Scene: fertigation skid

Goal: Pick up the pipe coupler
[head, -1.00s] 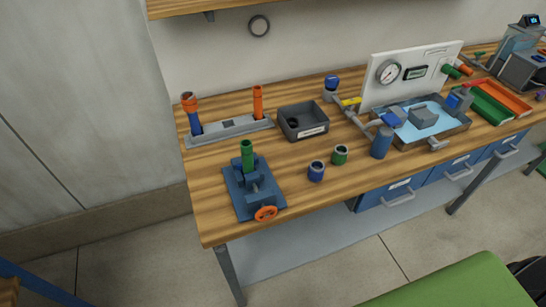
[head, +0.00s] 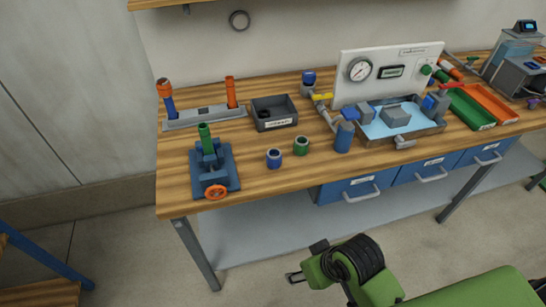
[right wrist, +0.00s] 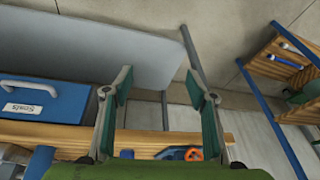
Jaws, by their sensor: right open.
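Two short ring-shaped couplers stand upright on the wooden bench: a blue coupler (head: 274,158) and a green coupler (head: 302,145) to its right. I cannot tell from the pictures which one the task means. My right gripper (head: 294,277) is in front of the bench, low in the head view, apart from both couplers. In the right wrist view my right gripper (right wrist: 158,86) is open with nothing between its fingers. My left gripper is not in view.
On the bench (head: 255,185) are a blue vise (head: 224,170) holding a green pipe, a dark bin (head: 273,114), a blue cylinder (head: 344,138) and a water tray (head: 375,139). Blue drawers (head: 347,190) hang below. Bench top around the couplers' front is clear.

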